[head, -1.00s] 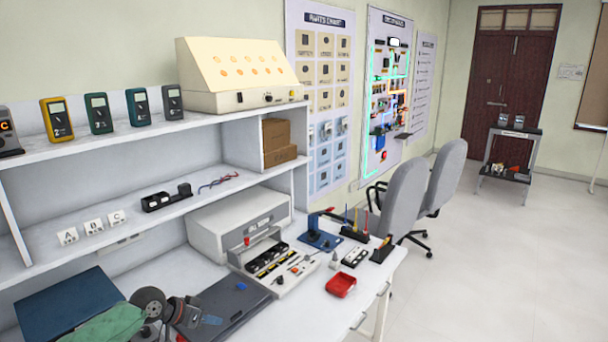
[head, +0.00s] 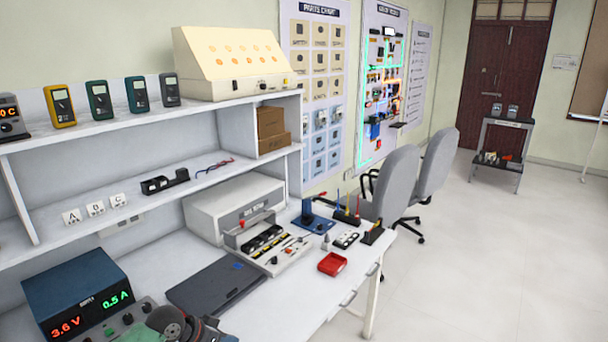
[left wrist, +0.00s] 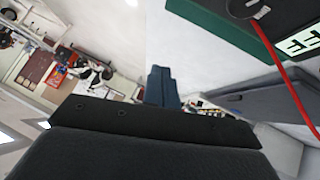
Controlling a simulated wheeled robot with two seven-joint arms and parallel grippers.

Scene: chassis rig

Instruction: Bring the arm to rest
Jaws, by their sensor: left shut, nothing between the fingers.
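My left arm (head: 180,325) shows only as a dark rounded link at the bottom edge of the head view, in front of the bench. In the left wrist view my left gripper (left wrist: 161,84) appears as two blue-grey fingers close together. It is shut and empty, apart from anything it could hold. My right gripper is in neither view.
A blue power supply (head: 80,295) reading 3.6 V and 0.5 A stands near the arm. A dark flat case (head: 216,285) and a red tray (head: 332,263) lie on the white bench (head: 290,310). A red cable (left wrist: 287,75) crosses the wrist view's right side.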

